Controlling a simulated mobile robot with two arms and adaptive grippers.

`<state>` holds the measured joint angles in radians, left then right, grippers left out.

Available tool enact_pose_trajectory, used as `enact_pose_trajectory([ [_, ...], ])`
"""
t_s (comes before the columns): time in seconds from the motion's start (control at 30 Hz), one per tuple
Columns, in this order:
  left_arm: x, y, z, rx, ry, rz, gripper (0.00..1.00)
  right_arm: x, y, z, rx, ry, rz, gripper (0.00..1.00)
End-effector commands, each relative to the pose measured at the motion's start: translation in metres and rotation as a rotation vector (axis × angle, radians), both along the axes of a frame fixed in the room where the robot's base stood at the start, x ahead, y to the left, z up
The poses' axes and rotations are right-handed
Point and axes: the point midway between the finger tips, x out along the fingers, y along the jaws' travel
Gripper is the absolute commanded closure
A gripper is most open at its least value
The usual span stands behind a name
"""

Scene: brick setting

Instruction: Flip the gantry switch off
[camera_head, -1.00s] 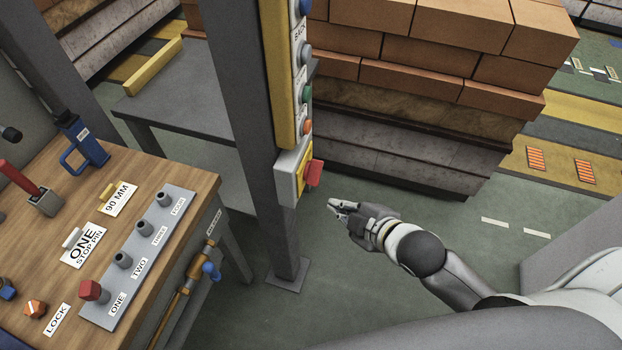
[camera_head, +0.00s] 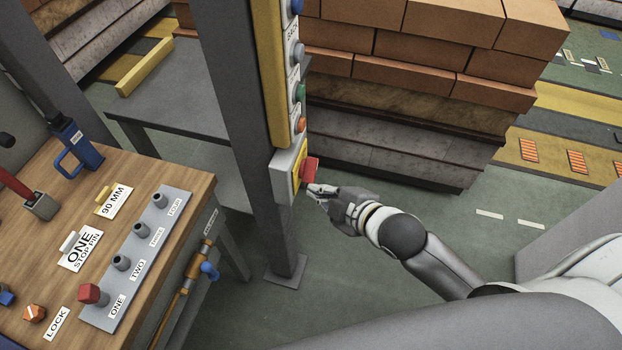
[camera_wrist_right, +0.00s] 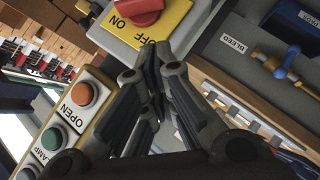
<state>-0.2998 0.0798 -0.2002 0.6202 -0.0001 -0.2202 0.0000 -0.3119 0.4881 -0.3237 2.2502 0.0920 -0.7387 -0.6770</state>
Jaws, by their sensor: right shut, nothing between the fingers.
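The gantry switch is a red handle (camera_head: 309,169) on a yellow plate, fixed to a grey box (camera_head: 283,178) low on the grey post. In the right wrist view the red handle (camera_wrist_right: 141,11) is at the top, with the yellow plate (camera_wrist_right: 166,24) marked ON and OFF beside it. My right gripper (camera_head: 314,190) is shut and empty, with its fingertips just below the red handle. In the wrist view its fingertips (camera_wrist_right: 158,55) lie by the lower edge of the box, near the word OFF. I cannot tell whether they touch it. My left gripper is out of view.
A yellow button panel (camera_head: 271,70) with blue, grey, green and orange buttons runs up the post above the switch. A wooden bench (camera_head: 150,180) with labelled pegs stands at left. A brick stack (camera_head: 420,50) stands behind.

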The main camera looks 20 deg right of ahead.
Motion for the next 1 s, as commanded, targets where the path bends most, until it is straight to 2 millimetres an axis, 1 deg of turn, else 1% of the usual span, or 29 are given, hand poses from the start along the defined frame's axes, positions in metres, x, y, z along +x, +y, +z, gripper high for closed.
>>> enact_pose_trajectory([
  [0.03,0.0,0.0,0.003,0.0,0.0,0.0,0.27,0.008,0.004,-0.003,0.002,0.001,-0.001,1.0],
  [0.33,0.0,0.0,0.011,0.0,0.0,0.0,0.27,0.049,0.019,-0.028,0.004,0.001,0.0,1.0],
  [0.37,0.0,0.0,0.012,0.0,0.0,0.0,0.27,0.052,0.021,-0.031,0.003,0.002,0.0,1.0],
  [0.4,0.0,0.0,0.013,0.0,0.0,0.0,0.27,0.055,0.016,-0.036,-0.001,0.003,0.0,1.0],
  [0.63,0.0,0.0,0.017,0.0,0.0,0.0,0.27,0.068,0.006,-0.053,-0.001,0.002,0.002,1.0],
  [0.8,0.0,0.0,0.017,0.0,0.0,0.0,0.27,0.072,0.004,-0.058,0.001,0.0,0.001,1.0],
  [1.0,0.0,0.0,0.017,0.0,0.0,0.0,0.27,0.073,0.003,-0.059,0.001,0.0,0.001,1.0],
])
